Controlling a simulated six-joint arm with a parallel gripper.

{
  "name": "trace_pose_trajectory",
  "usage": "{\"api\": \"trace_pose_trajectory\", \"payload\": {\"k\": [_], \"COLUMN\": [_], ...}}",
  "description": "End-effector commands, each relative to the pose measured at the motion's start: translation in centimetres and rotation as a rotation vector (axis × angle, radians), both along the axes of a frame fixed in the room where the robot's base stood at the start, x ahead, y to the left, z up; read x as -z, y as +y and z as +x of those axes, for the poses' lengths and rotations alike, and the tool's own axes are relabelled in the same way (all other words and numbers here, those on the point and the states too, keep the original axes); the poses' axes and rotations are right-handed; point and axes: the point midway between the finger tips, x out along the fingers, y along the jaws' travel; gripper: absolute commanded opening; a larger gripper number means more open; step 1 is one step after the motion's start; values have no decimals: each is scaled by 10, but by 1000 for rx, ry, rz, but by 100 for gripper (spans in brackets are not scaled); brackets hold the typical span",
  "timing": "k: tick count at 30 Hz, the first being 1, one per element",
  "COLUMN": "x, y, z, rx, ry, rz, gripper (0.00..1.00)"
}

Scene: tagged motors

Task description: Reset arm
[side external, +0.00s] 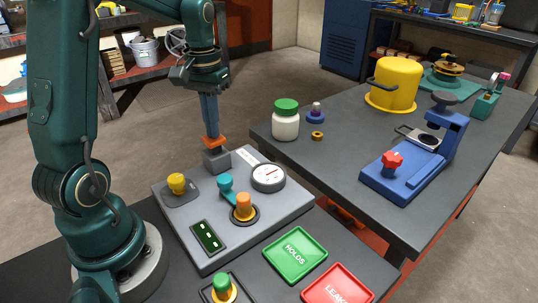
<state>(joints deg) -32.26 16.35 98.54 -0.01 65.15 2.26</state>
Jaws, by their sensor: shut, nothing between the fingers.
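My green arm reaches in from the upper left and bends down at the wrist. My gripper (211,133) points straight down with its long blue fingers shut together. Its tips are right over an orange piece (214,143) on a small grey block (217,160) at the back of a grey test panel (285,213). I cannot tell whether the tips touch the orange piece. Nothing shows held between the fingers.
The panel carries a yellow knob (177,183), a teal lever (226,187), an orange knob (243,207), a gauge (269,177) and a display (208,236). Green HOLDS (295,277) and red LEAKS (352,291) trays lie in front. A white jar (286,125) and blue fixture (400,180) stand right.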

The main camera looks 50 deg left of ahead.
Motion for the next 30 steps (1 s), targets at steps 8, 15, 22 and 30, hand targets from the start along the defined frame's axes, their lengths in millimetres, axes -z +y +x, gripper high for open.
{"api": "trace_pose_trajectory", "payload": {"k": [8,15,22,30], "x": [-19,-30,-30,-31], "y": [0,0,0,0], "z": [1,0,0,0], "rx": [0,0,0,0], "ry": [-3,-2,-1,-1], "rz": [3,1,1,1], "gripper": [0,0,0,0]}}
